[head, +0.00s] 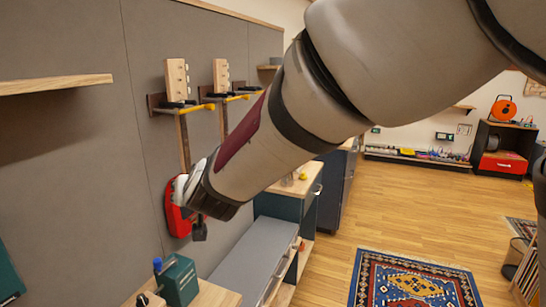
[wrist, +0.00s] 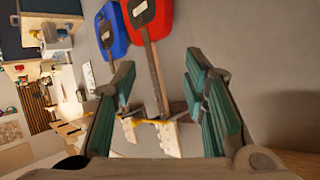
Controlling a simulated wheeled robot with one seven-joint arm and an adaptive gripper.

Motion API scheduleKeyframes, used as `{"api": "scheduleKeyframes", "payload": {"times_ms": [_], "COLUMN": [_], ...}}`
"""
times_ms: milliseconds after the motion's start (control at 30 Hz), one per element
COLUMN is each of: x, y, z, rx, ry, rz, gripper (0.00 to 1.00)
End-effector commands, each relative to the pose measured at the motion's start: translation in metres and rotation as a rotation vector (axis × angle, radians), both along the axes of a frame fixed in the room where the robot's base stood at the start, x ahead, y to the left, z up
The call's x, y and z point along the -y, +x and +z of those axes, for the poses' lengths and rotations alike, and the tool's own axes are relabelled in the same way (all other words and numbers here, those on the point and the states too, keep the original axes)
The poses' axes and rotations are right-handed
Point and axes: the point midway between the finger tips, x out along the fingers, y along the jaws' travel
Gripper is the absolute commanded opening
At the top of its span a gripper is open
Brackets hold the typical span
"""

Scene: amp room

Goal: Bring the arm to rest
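My arm stretches across the head view from the upper right to the wall at left, and its wrist end hides most of my gripper there. In the wrist view my gripper (wrist: 160,63) has its two green-padded fingers wide apart, with nothing held between them. Beyond the fingers hang a red guitar (wrist: 150,17) and a blue guitar (wrist: 112,28). In the head view the red guitar (head: 178,214) shows just behind my wrist. I cannot tell whether they touch.
A grey-topped bench (head: 245,262) stands below my wrist, beside a green box (head: 180,279). Open wooden floor (head: 400,205) and a patterned rug (head: 412,283) lie at right.

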Motion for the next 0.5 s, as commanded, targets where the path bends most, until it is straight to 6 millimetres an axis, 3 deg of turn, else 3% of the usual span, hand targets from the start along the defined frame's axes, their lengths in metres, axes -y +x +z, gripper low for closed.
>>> {"api": "scheduleKeyframes", "payload": {"times_ms": [33, 200, 367, 500], "x": [0.024, 0.099, 0.174, 0.240], "y": [-0.004, -0.035, -0.080, -0.129], "z": [0.016, 0.041, 0.049, 0.046], "rx": [-0.009, -0.084, -0.176, -0.271], "ry": [-0.006, -0.058, -0.127, -0.193], "rz": [0.003, 0.015, -0.018, -0.079], "gripper": [0.40, 0.40, 0.40, 0.40]}}
